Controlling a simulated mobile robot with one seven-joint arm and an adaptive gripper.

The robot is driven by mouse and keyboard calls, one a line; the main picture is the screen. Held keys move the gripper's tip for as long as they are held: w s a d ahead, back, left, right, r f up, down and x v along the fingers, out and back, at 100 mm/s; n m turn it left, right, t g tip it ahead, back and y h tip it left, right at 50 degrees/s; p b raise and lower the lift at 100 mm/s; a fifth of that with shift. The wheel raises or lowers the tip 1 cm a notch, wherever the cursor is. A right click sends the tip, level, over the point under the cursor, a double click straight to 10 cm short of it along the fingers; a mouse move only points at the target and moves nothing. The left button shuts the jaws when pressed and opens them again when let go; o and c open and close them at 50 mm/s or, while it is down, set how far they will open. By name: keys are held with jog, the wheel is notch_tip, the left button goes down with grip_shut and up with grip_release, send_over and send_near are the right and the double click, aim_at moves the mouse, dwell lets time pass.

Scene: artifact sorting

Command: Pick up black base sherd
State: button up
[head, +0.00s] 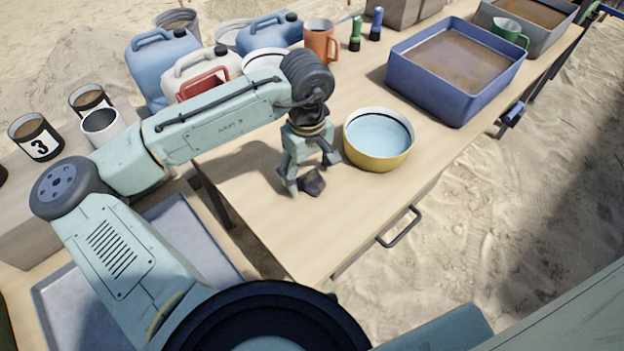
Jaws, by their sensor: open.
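The black base sherd (313,182) is a small dark piece on the wooden table near its front corner. My gripper (309,178) points down over it with its fingers open. One finger is left of the sherd and the other is to its right and behind. The sherd seems to lie between or just in front of the fingers; I cannot tell whether they touch it.
A yellow bowl of water (379,139) stands close to the right of my gripper. A blue bin (452,105) with brown contents is farther right. Blue jugs, an orange mug (321,42) and small flashlights stand at the back. The table (270,222) is clear in front.

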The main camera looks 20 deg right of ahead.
jog(key=shift+c, duration=0.4)
jog(key=c, duration=1.1)
